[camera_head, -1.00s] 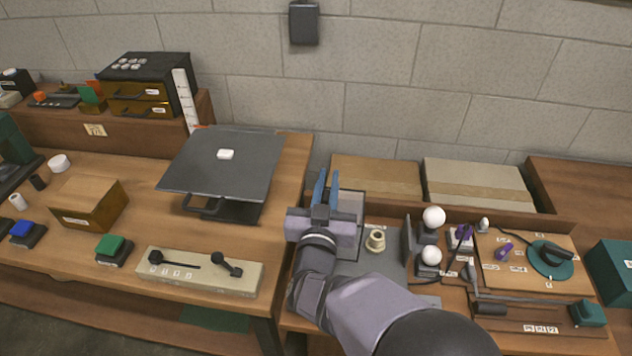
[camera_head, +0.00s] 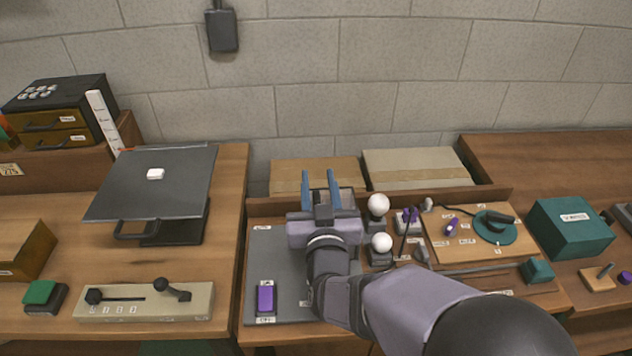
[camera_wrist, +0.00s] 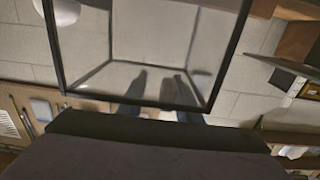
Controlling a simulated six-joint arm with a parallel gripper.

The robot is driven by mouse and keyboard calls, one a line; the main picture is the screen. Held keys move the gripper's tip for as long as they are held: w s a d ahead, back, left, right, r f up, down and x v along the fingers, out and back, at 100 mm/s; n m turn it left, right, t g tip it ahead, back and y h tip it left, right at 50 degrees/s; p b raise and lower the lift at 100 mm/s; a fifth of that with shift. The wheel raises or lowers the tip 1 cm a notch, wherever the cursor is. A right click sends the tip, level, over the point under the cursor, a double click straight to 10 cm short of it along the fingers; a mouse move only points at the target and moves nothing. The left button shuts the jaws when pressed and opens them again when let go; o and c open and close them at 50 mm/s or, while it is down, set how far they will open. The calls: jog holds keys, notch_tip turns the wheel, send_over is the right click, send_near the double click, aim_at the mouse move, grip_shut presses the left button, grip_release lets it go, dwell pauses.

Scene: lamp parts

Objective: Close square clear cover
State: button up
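My gripper (camera_head: 319,180) is over the grey mat (camera_head: 285,260) in the head view, its two blue fingers apart and pointing to the back wall. What looks like the square clear cover (camera_head: 361,203) shows as a dark-edged pane just right of and behind the fingers, mostly hidden by my gripper. In the wrist view the clear cover (camera_wrist: 150,40) fills the upper middle as a transparent pane with a dark frame. The fingers (camera_wrist: 160,88) overlap its lower edge there, with nothing seen between them. I cannot tell whether they touch it.
Two white bulbs (camera_head: 379,206) stand close right of my gripper. A purple switch (camera_head: 265,298) lies on the mat at front left. Cardboard boxes (camera_head: 415,168) stand behind. A dark square lid (camera_head: 155,185) is on the left bench, a green box (camera_head: 570,228) at right.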

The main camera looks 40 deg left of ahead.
aim_at(320, 202)
jog(key=shift+s+a, duration=0.1)
jog(key=shift+s, duration=0.05)
jog(key=shift+s+d, duration=0.35)
jog(key=shift+b+v, duration=0.9)
jog(key=shift+v, duration=2.25)
jog(key=shift+w+r, duration=0.1)
jog(key=shift+w, duration=0.05)
